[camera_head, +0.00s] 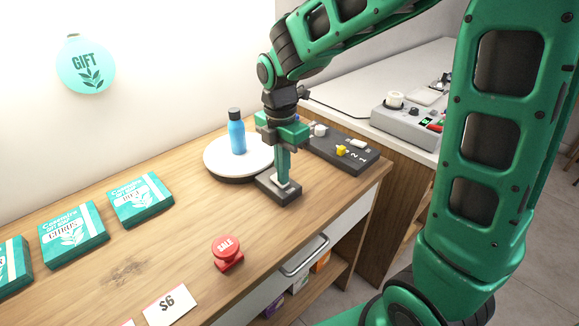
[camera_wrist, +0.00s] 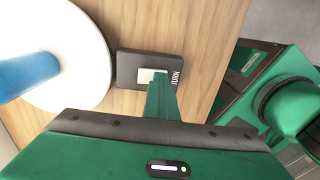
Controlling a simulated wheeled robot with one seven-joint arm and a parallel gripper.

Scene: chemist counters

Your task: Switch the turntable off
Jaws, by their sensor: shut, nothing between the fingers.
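The turntable (camera_head: 222,172) is a white round disc on a dark base on the wooden counter, with a blue bottle (camera_head: 237,137) standing on it. In the wrist view the disc (camera_wrist: 92,75) and bottle (camera_wrist: 28,76) are at the left. A dark switch box (camera_head: 287,194) with a pale rocker sits in front of it; the wrist view shows the box (camera_wrist: 125,72), its rocker (camera_wrist: 147,75) and the word TURN. My gripper (camera_head: 283,180) is shut and empty, pointing down with its fingertips at the rocker. Whether they touch it, and the rocker's tilt, I cannot tell.
A dark panel (camera_head: 362,159) with a yellow knob and numbers lies right of my gripper. A red SALE button (camera_head: 228,251), a price card (camera_head: 170,305) and teal boxes (camera_head: 141,203) stand on the counter. A grey device (camera_head: 405,125) sits on the counter behind.

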